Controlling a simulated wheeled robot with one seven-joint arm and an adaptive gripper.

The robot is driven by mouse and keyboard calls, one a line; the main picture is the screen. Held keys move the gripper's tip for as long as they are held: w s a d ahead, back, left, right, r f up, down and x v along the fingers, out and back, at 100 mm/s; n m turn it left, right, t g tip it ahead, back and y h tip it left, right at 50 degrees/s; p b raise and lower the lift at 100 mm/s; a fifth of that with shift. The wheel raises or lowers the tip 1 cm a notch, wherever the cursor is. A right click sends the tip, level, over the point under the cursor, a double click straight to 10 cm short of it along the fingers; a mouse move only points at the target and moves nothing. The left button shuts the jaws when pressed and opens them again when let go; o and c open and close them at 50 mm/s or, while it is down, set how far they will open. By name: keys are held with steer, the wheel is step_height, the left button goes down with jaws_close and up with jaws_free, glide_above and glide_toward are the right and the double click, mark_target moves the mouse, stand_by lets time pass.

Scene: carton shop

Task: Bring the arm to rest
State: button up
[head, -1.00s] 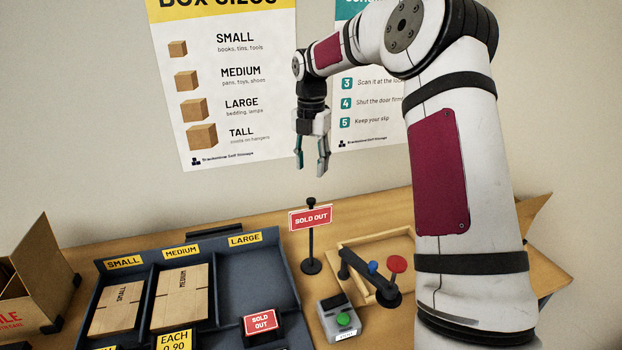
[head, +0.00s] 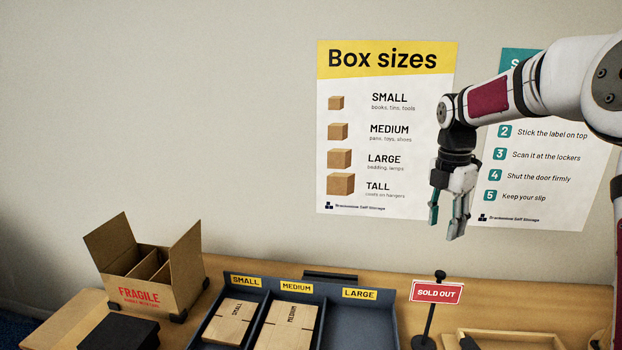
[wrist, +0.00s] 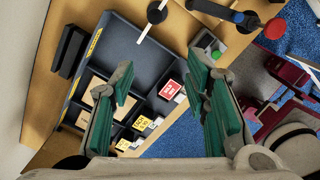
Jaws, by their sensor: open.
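My gripper (head: 448,218) hangs from my raised arm at the right of the head view, in front of the wall posters and above the counter. Its fingers point down, apart and empty. In the wrist view my gripper (wrist: 162,100) shows two green-padded fingers spread wide, with the dark tray seen between and below them. Nothing is held, and the gripper touches nothing.
A divided tray (head: 352,310) holds flat cartons in its small and medium bays; the large bay is empty. A sold-out sign (head: 437,292) stands to its right. An open FRAGILE carton (head: 150,268) stands left. The air around my gripper is clear.

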steer(key=s+a+r+m+t, duration=0.1)
steer(key=s+a+r+m, duration=0.2)
steer(key=s, duration=0.2)
steer(key=s+a+r+m+h, duration=0.1)
steer(key=s+a+r+m, duration=0.2)
steer(key=s+m, duration=0.15)
steer(key=s+a+r+m+t, duration=0.1)
steer(key=s+a+r+m, duration=0.15)
steer(key=s, duration=0.35)
steer(key=s+a+f+m+t+y, duration=0.1)
steer(key=s+a+f+m, duration=0.1)
steer(key=s+m, duration=0.4)
steer(key=s+a+f+m+t, duration=0.1)
steer(key=s+a+m, duration=0.1)
steer(key=s+m, duration=0.4)
steer(key=s, duration=0.5)
steer(key=shift+s+a+f+m+t+y, duration=0.2)
steer(key=shift+s+f+m+t+y, duration=0.1)
steer(key=shift+f+t+y, duration=0.1)
